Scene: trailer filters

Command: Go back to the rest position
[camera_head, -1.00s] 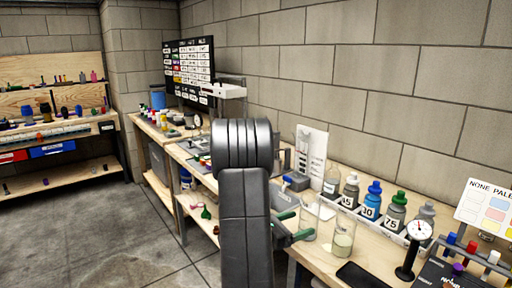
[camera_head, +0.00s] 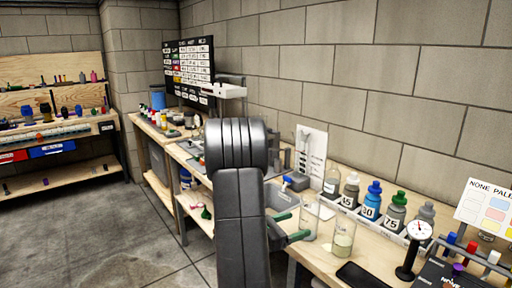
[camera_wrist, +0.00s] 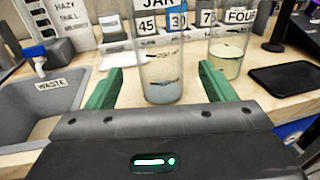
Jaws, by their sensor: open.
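My gripper (camera_wrist: 162,95) shows in the wrist view with its two green fingers spread wide apart. A clear glass jar (camera_wrist: 160,75) with a little cloudy liquid stands on the bench beyond and between the fingers; I cannot tell whether it is within their reach. In the head view my dark arm blocks the middle, and the green fingers show just right of it, beside the jar (camera_head: 309,218). A second jar of pale yellow liquid (camera_wrist: 228,58) stands to the right, also in the head view (camera_head: 343,240).
A grey waste bin (camera_wrist: 40,105) is left of the gripper. A rack of numbered bottles (camera_head: 372,203) stands along the wall. A black tablet-like slab (camera_head: 358,275) and a dial gauge (camera_head: 418,232) are on the right of the bench (camera_head: 325,262). Open floor (camera_head: 80,240) lies at left.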

